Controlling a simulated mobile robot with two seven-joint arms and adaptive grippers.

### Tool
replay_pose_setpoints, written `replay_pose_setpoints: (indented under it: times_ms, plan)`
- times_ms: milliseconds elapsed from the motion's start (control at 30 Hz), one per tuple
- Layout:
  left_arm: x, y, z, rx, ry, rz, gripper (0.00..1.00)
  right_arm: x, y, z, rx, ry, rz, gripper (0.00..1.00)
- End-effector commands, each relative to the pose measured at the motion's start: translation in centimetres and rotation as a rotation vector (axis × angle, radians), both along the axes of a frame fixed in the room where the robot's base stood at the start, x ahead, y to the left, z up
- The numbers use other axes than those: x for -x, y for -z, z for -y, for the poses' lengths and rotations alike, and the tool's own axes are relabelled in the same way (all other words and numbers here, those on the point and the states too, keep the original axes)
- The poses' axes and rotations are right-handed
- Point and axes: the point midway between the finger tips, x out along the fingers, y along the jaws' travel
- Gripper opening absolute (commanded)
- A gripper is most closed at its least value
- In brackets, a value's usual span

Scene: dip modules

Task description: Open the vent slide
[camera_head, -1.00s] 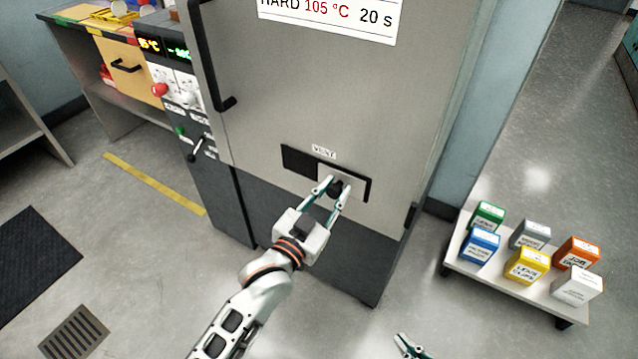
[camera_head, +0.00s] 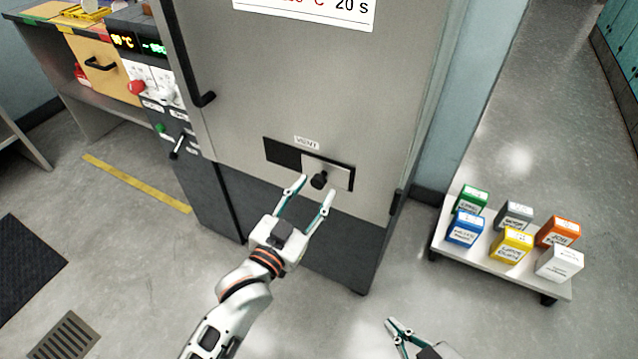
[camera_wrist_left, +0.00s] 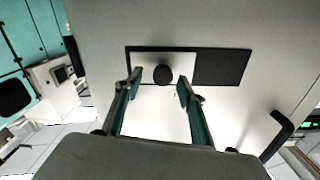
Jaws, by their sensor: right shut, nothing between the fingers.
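The vent slide (camera_head: 340,176) is a light plate with a dark round knob (camera_head: 319,180), set in a black frame low on the grey cabinet door under a "VENT" label. The plate fills the right part of the frame; the left part (camera_head: 282,153) is dark. My left gripper (camera_head: 315,188) is open and empty, just in front of the knob, fingertips apart from it. In the left wrist view the knob (camera_wrist_left: 163,75) shows between and beyond the open fingers, with the dark part on the right. My right gripper (camera_head: 398,336) is shut and empty at the bottom edge, low and away from the door.
A door handle (camera_head: 205,98) stands out at the upper left of the door. A control panel (camera_head: 160,95) with knobs and a lever is left of it. A low stand (camera_head: 480,263) with several coloured boxes is at the right. The floor between is clear.

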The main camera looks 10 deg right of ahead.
Motion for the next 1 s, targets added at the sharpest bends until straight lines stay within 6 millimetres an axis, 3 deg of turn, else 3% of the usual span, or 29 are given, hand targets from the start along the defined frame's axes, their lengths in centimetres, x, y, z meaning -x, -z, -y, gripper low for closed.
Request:
replay_pose_setpoints:
  times_ms: [200,400,1000]
  plan:
    - [3.8,0.1,-2.7,-0.001,0.001,-0.002,0.40,0.0,0.0,0.0,0.000,0.000,-0.001,0.00]
    - [6.0,0.0,-4.3,0.001,0.001,-0.001,0.40,0.1,0.0,0.0,0.000,0.000,-0.001,0.00]
    - [6.8,0.0,-4.8,0.001,0.001,0.000,0.40,0.1,0.0,0.0,0.001,-0.001,-0.001,0.00]
